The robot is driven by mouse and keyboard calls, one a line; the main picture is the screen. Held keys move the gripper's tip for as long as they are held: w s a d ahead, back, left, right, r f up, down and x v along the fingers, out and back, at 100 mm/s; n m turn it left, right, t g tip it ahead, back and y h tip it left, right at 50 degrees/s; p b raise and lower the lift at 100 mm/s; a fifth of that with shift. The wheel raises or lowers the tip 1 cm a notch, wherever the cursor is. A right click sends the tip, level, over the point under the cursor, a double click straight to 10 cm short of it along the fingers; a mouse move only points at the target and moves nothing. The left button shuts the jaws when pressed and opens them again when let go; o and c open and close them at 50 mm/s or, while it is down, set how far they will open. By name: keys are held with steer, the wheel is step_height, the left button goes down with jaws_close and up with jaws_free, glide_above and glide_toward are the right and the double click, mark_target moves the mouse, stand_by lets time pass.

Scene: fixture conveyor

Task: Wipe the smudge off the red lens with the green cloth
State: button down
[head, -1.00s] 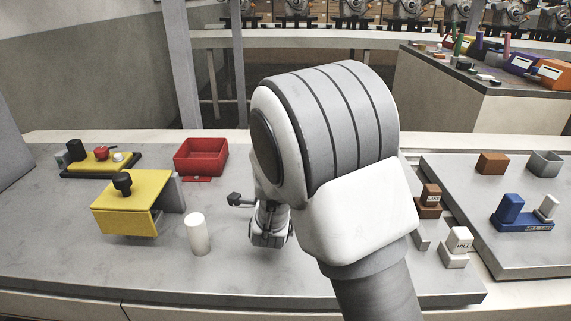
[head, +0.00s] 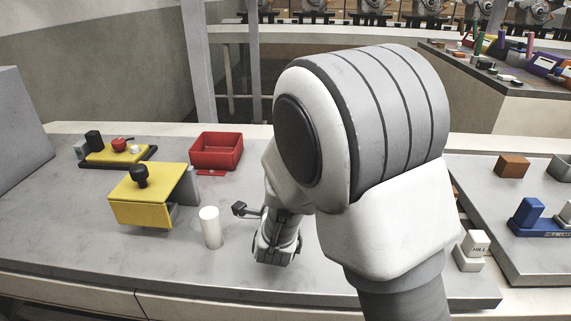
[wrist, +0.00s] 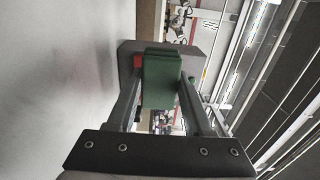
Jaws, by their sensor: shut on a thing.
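The green cloth (wrist: 162,72) is a green block between my gripper's fingers in the wrist view. My gripper (wrist: 161,95) is shut on it. In the head view my arm end (head: 275,252) is low over the grey table, right of a white cylinder; fingers and cloth are hidden behind my arm there. In the wrist view a small red patch (wrist: 138,62) shows just left of the cloth, in front of a grey block (wrist: 127,50). It may be the red lens, but the cloth hides part of that area. I cannot see a smudge or tell whether they touch.
The white cylinder (head: 211,228) stands close left of my arm end. Further left are a yellow box (head: 140,212) with a black knob and a yellow fixture (head: 100,157) with a red knob. A red bin (head: 243,152) is behind. Blocks stand on a tray (head: 480,190) at right.

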steer(key=shift+s, duration=0.6)
steer(key=shift+s, duration=1.5)
steer(key=shift+w, duration=0.1)
